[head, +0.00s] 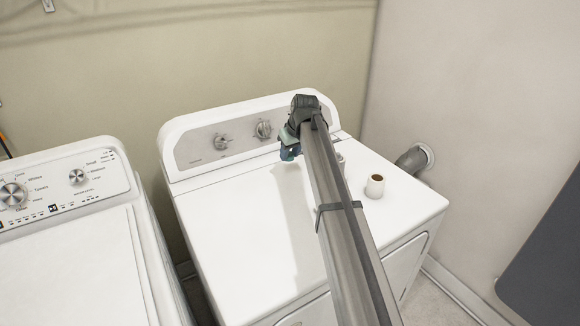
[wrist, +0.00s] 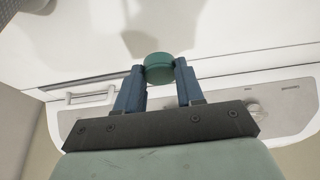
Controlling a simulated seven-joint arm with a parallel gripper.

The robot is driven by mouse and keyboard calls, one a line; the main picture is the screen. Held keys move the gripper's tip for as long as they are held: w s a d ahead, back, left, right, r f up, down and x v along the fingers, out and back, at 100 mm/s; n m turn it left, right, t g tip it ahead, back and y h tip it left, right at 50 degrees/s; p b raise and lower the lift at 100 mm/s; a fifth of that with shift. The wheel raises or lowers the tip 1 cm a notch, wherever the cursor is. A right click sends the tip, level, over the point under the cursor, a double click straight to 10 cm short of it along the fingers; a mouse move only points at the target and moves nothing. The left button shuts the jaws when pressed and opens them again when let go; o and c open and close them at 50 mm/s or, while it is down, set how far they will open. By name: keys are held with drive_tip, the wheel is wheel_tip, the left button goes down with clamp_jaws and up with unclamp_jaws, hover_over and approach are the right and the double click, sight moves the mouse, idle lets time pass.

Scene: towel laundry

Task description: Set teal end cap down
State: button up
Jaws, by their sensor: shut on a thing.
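The teal end cap (wrist: 159,68) is a short round piece held between the two blue fingers of my gripper (wrist: 158,82) in the wrist view. My gripper is shut on it. In the head view my gripper (head: 289,152) is above the back part of the white dryer top (head: 240,230), near the control panel. The cap is hard to make out from the gripper there. A shadow falls on the dryer top below and in front of the gripper.
A white cup-like piece with a brown inside (head: 375,186) stands on the dryer top to the right. A small grey item (head: 340,158) is partly hidden behind my arm. The control panel (head: 240,135) rises at the back. The left part of the top is clear. A washer (head: 75,240) stands at left.

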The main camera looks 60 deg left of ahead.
sight(288, 172)
drive_tip(key=shift+f, duration=2.6)
drive_tip(key=shift+f, duration=0.15)
drive_tip(key=o, duration=1)
drive_tip(key=v, duration=1.2)
